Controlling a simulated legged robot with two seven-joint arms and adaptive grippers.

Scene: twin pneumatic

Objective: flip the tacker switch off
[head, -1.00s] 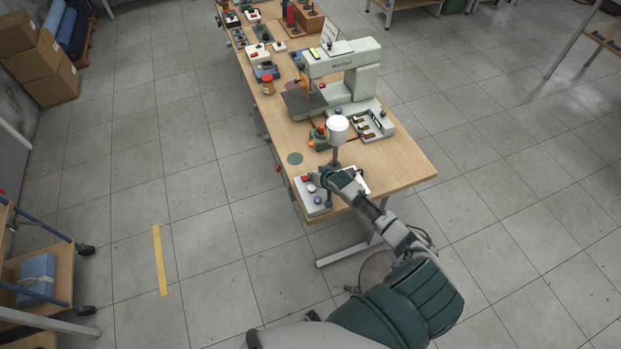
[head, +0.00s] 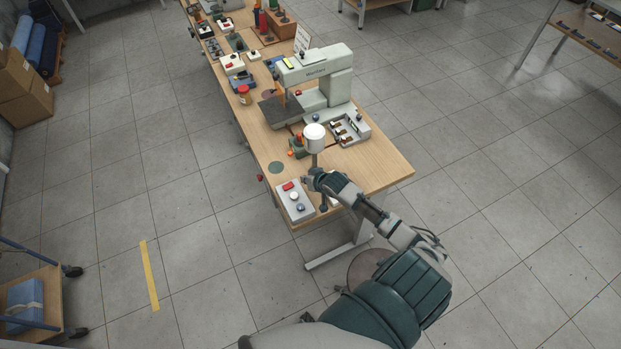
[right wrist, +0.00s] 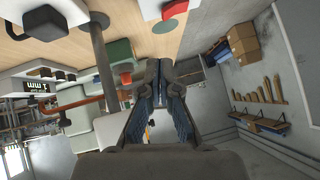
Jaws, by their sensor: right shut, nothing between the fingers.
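The tacker (head: 338,88) is a pale green machine with a long arm, standing on the wooden table. A row of dark switches sits in a light panel (head: 350,130) at its right. At the table's near end is a light box (head: 295,215) with a red rocker (head: 288,186), a white button (head: 294,196) and a blue button (head: 300,208). I cannot tell which control is the tacker switch. My right gripper (head: 313,180) is just right of the near box, apart from its buttons. In the right wrist view its fingers (right wrist: 165,75) are closed together and empty. My left gripper is not in view.
A white cylinder on a post (head: 314,136) stands close behind my right gripper. A small green device with orange parts (head: 298,147) is beside it.

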